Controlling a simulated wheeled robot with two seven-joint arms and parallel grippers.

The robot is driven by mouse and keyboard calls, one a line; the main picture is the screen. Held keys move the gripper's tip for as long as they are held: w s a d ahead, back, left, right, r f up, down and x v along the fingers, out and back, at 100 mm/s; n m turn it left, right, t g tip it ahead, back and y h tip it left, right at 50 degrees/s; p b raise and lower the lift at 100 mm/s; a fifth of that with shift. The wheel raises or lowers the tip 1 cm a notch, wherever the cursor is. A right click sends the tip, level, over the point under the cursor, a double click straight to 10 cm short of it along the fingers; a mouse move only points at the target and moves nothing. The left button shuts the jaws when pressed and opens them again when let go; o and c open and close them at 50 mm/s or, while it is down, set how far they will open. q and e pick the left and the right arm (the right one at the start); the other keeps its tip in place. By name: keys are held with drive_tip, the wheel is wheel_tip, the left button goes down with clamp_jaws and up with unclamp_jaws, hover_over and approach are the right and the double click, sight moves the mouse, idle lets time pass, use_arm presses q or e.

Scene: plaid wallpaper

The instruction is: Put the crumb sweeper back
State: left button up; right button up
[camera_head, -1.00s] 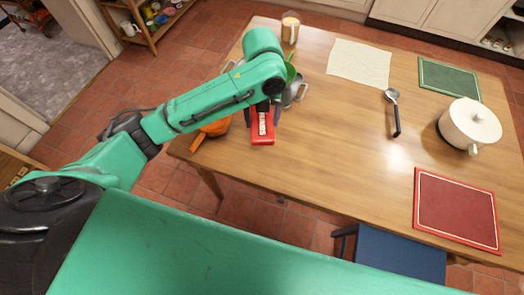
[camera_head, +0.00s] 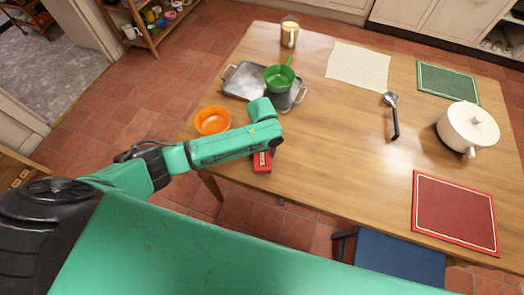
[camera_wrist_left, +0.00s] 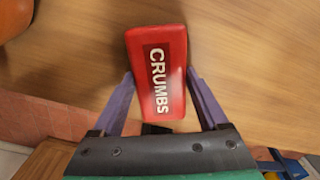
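The crumb sweeper (camera_head: 262,163) is a small red block near the front left edge of the table. My left forearm covers part of it in the head view. In the left wrist view the crumb sweeper (camera_wrist_left: 157,72) shows its dark "CRUMBS" label. The purple fingers of my left gripper (camera_wrist_left: 159,75) lie along its two long sides, with the tips against it. I cannot tell whether it rests on the wood or hangs just above it. My right gripper is not in view.
A glass jar (camera_head: 289,32), cream cloth (camera_head: 357,67), ladle (camera_head: 393,112) and white pot (camera_head: 468,128) stand farther off. The table middle is clear.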

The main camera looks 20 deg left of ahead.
use_arm(q)
drive_tip(key=o, duration=0.3)
drive_tip(key=shift+r, duration=0.25)
wheel_tip(320, 180, up, 12)
drive_tip(key=shift+f, duration=0.1)
idle(0.3)
